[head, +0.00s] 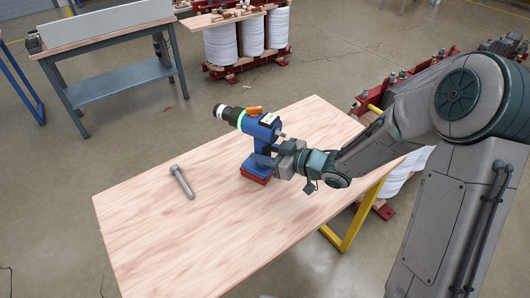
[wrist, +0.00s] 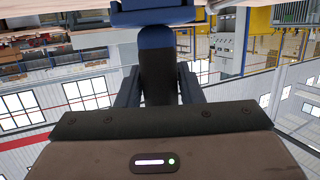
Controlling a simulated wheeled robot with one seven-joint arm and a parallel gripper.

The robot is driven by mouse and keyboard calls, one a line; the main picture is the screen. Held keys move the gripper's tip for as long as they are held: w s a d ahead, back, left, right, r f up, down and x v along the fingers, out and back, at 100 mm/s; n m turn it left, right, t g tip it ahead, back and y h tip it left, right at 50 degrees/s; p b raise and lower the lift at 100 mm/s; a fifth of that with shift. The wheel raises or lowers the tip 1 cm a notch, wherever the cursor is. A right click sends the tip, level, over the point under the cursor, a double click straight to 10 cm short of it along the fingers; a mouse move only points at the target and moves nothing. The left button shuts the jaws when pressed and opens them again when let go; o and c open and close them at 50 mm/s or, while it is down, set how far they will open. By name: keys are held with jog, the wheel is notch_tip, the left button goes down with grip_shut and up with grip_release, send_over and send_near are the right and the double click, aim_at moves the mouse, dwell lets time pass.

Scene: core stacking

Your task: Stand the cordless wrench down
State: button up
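The cordless wrench (head: 262,126) is blue with a black and green-ringed end, an orange part on top and a red base. It is upright over the wooden table (head: 150,220), base down. I cannot tell whether the base touches the top or is just above it. My gripper (head: 262,160) comes from the right at handle height. In the wrist view, which looks upside down, the dark handle of the wrench (wrist: 158,75) is between the two fingers of my gripper (wrist: 158,88), with no clear gap at either side. The wrench's head is hidden there.
A grey bolt (head: 182,182) lies on the table left of the wrench. The table's front and left parts are bare. A grey workbench (head: 120,80) stands back left, and white coils (head: 236,40) in a red frame stand behind.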

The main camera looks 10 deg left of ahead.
jog(key=o, duration=0.3)
jog(key=p+v, duration=0.2)
jog(key=v, duration=1.2)
jog(key=shift+s, duration=0.1)
